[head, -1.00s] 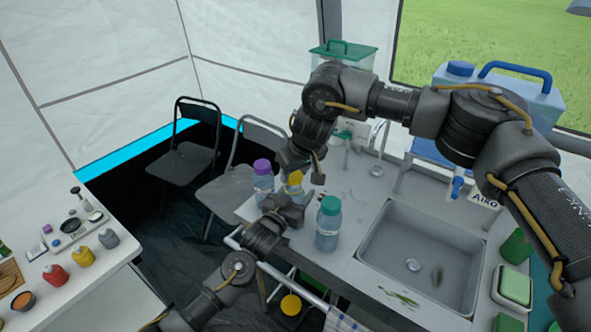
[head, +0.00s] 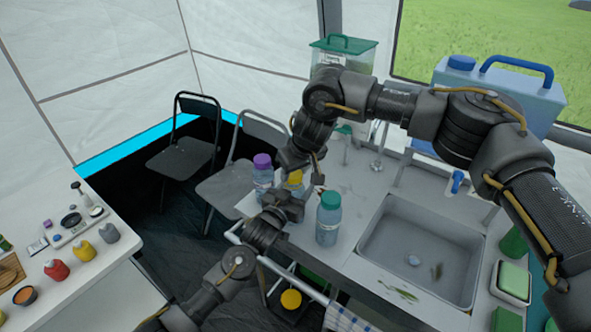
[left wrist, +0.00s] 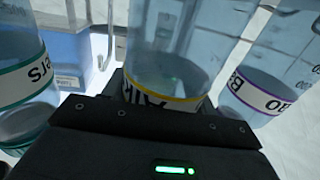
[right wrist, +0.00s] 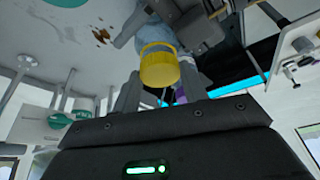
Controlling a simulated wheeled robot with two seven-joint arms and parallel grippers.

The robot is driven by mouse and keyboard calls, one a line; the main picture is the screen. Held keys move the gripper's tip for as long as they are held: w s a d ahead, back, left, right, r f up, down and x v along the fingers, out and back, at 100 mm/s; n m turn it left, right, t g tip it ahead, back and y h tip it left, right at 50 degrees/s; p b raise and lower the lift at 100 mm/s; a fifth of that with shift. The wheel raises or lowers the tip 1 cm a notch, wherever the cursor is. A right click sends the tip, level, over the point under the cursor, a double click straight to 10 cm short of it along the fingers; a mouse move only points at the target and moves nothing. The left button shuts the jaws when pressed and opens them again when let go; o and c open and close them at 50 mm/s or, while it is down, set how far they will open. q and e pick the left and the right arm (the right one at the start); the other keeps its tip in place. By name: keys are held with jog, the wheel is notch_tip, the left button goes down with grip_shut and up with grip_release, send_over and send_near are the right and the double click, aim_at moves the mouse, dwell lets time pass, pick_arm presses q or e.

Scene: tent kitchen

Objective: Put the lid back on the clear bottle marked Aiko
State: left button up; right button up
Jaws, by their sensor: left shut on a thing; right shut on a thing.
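My left gripper (head: 284,204) is shut on the clear bottle (left wrist: 172,72), which stands upright at the counter's left edge. The bottle's yellow-edged label (left wrist: 160,98) shows part of a name that looks like "Aiko". In the head view, the grippers hide most of the bottle. My right gripper (head: 308,178) is above it and shut on the yellow lid (head: 295,177). The lid also shows between the fingers in the right wrist view (right wrist: 159,68), lined up with the bottle's top. I cannot tell whether it is seated on the neck.
A purple-capped bottle (head: 263,174) stands close on the left and a teal-capped bottle (head: 328,225) close on the right. The sink (head: 415,240) is further right. A blue water container (head: 505,92) stands behind my right arm. Folding chairs (head: 185,150) stand beyond the counter.

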jog(key=shift+f, duration=0.4)
pick_arm(q)
grip_shut()
pick_arm(e)
jog(key=m, duration=0.2)
jog(key=m+h, duration=0.1)
jog(key=shift+s+a+m, duration=0.1)
jog(key=shift+a+m, duration=0.1)
jog(key=shift+m, duration=0.2)
jog(key=m, duration=0.1)
jog(key=m+h, duration=0.1)
jog(key=shift+a+m+t, duration=0.2)
jog(key=shift+m+t, duration=0.1)
jog(key=shift+d, duration=0.1)
jog(key=o, duration=1)
jog(key=shift+c, duration=0.2)
